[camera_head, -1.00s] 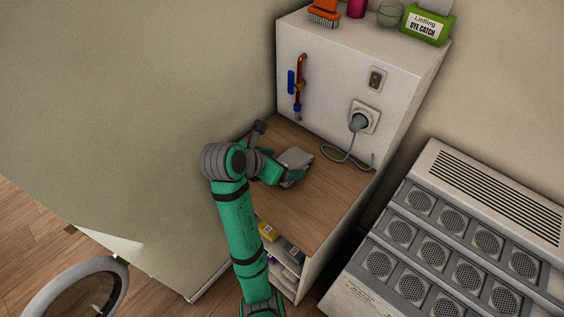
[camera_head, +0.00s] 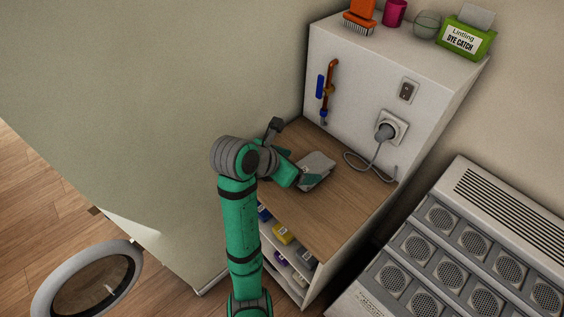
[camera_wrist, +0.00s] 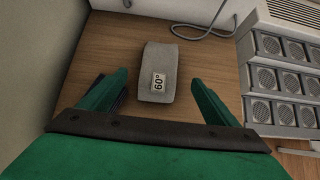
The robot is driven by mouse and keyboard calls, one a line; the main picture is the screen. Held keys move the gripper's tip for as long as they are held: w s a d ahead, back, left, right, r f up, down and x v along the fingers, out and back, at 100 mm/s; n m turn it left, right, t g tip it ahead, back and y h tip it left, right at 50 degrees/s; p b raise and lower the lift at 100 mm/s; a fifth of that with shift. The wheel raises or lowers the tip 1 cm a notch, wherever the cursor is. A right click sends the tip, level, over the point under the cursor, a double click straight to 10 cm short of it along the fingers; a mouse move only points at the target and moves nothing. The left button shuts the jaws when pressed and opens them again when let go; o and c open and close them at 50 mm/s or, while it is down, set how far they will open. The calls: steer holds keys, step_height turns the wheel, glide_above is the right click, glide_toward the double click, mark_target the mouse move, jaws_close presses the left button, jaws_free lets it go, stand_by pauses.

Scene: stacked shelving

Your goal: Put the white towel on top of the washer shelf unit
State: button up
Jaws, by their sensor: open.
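The white towel looks like a light grey folded block with a "60°" label (camera_wrist: 156,70). It lies on the wooden surface of the shelf unit, and it also shows in the head view (camera_head: 318,164). My gripper (camera_wrist: 161,78) is open, with one green finger on each side of the towel's near part and a gap on both sides. In the head view my gripper (camera_head: 298,168) is low at the towel's near side, and a finger hides part of it. The washer shelf unit (camera_head: 350,100) is a white cabinet with a raised back part and a flat white top.
On the unit's top stand an orange brush (camera_head: 359,18), a pink cup (camera_head: 395,12), a glassy jar (camera_head: 427,24) and a green "Dye Catch" box (camera_head: 466,38). A plug with a cable (camera_head: 387,131) is behind the towel. Colored items (camera_head: 283,233) fill lower shelves. A wall is left.

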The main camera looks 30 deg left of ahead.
steer(key=v, duration=0.8)
steer(key=shift+s, duration=0.25)
